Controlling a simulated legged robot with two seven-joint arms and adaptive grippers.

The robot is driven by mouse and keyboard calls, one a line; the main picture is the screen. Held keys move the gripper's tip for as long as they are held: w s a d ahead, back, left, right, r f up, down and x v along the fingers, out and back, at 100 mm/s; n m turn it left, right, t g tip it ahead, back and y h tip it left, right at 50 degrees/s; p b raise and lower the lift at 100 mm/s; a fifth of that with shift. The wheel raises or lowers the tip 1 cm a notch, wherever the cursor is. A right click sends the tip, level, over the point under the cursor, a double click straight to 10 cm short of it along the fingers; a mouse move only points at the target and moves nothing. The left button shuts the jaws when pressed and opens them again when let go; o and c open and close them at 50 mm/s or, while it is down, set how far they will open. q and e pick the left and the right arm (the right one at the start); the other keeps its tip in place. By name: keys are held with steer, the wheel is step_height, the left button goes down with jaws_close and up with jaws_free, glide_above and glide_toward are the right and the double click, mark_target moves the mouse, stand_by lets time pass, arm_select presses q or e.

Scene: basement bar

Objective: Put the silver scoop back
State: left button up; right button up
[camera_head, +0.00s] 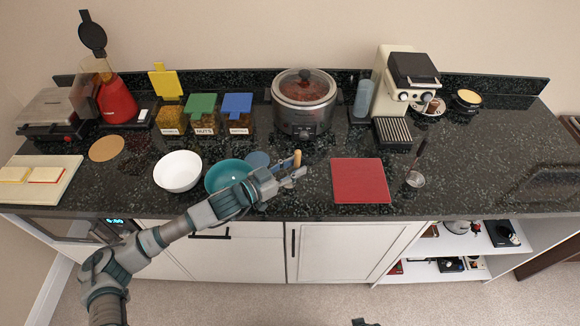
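A silver scoop-like utensil (415,179) with a round bowl and a long dark handle lies on the dark counter, right of the red mat. My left gripper (292,172) is over the counter between the teal bowl and the red mat, well left of that utensil. A small tan, handle-like piece (297,158) shows at its fingers. I cannot tell whether the fingers are shut on it or what it belongs to. A small dark part at the bottom edge (362,322) may be my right gripper; its fingers cannot be made out.
Clear containers with yellow (167,83), green (201,105) and blue (237,104) lids stand at the back; the yellow lid is raised. A slow cooker (304,119), white bowl (178,171), teal bowl (225,173), red mat (360,181) and coffee machine (386,85) are nearby. The counter's right side is mostly free.

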arm_select(q)
steer(key=shift+a+r, duration=0.1)
steer(key=shift+a, duration=0.45)
steer(key=v, duration=1.2)
steer(key=shift+a, duration=0.2)
arm_select(e)
steer(key=shift+s+a+r, duration=0.2)
steer(key=shift+s+r, duration=0.1)
steer(key=shift+r, duration=0.35)
arm_select(q)
steer(key=shift+d, duration=0.2)
arm_select(e)
steer(key=shift+w, duration=0.1)
